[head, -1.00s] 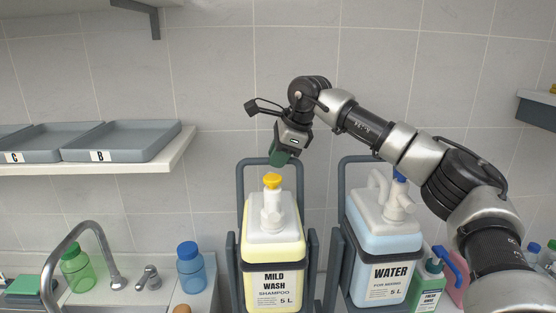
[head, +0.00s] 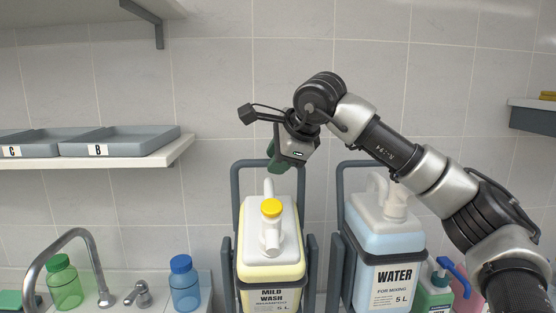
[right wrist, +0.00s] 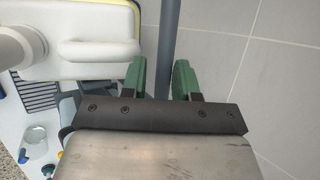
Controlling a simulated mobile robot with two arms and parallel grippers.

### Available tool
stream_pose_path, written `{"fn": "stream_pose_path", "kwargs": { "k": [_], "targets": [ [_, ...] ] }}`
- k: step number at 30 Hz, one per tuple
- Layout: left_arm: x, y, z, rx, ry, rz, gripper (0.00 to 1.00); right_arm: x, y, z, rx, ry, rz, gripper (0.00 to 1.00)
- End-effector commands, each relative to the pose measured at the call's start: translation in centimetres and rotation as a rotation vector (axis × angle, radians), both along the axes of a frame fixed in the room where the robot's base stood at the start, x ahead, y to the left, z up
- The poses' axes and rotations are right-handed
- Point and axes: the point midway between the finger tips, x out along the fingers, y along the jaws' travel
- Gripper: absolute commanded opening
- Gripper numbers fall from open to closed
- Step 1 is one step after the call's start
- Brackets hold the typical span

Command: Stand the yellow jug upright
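The yellow jug (head: 270,262), labelled MILD WASH, sits in a dark grey cradle (head: 227,270) at the centre of the head view. It leans forward, its white top with the yellow cap (head: 271,207) tipped towards me. My right gripper (head: 279,160) is above and behind the jug's top, near the cradle's rear hoop. In the right wrist view its two green fingers (right wrist: 159,78) are apart. A grey post (right wrist: 168,40) shows between them; I cannot tell whether they surround it. The jug's pale top (right wrist: 95,40) is left of the fingers. My left gripper is out of view.
A blue WATER jug (head: 388,243) stands in a similar cradle to the right, with green and pink bottles beyond it. A blue-capped bottle (head: 184,286), tap (head: 62,245) and green bottle (head: 64,285) are at left. Shelf trays (head: 118,141) are above left.

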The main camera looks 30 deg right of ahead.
Motion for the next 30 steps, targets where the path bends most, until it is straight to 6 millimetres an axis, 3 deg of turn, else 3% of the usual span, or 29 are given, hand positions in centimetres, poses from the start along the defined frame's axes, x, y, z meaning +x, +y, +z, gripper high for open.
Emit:
{"fn": "stream_pose_path", "kwargs": {
  "k": [3,14,30],
  "targets": [
    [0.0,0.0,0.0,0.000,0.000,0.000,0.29,0.0,0.0,0.0,0.000,0.001,0.000,0.44],
    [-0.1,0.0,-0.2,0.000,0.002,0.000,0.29,-0.2,-0.1,0.3,0.001,-0.001,0.000,0.44],
    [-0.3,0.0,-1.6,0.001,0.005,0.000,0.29,-6.2,-1.0,7.2,0.001,-0.002,0.001,0.44]
  ]
}}
